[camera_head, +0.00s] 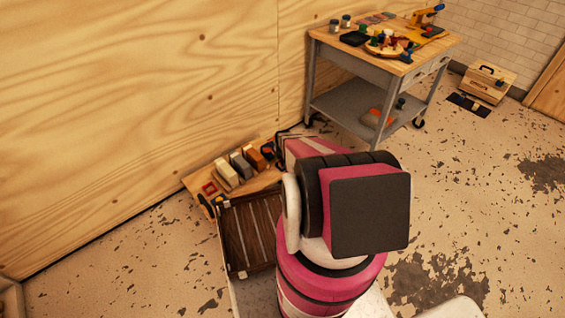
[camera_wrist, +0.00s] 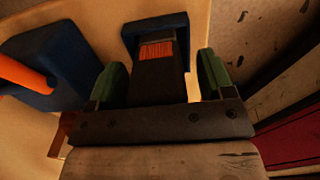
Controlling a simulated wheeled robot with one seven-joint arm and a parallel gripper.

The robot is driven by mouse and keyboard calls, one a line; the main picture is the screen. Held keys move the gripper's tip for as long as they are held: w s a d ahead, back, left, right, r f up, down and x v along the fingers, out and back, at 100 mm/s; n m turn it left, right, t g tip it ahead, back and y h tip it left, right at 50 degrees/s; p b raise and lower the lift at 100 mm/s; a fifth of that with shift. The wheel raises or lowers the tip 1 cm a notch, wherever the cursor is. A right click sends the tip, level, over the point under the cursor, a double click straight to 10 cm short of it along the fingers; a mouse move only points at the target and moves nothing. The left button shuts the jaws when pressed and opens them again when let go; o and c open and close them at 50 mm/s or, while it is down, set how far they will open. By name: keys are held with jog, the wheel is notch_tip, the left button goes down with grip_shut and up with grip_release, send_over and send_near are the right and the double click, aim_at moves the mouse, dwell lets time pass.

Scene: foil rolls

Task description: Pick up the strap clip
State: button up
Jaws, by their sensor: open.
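In the wrist view, my gripper (camera_wrist: 162,74) is open, with one green-padded finger on each side of a dark piece with a blue end and a ribbed orange patch (camera_wrist: 156,50). This piece looks like the strap clip, but I cannot be sure. It lies over a pale wooden surface (camera_wrist: 90,20). I cannot tell whether the fingers touch it. In the head view my arm hides the gripper, and I cannot make out the clip there.
A navy thing with an orange bar (camera_wrist: 48,65) is close to the left finger. In the head view, a low wooden board (camera_head: 262,182) with several blocks stands along the plywood wall (camera_head: 130,110). A wheeled workbench (camera_head: 345,55) stands behind; floor at right is open.

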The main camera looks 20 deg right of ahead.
jog(key=c, duration=1)
jog(key=shift+c, duration=0.2)
jog(key=shift+r, duration=0.15)
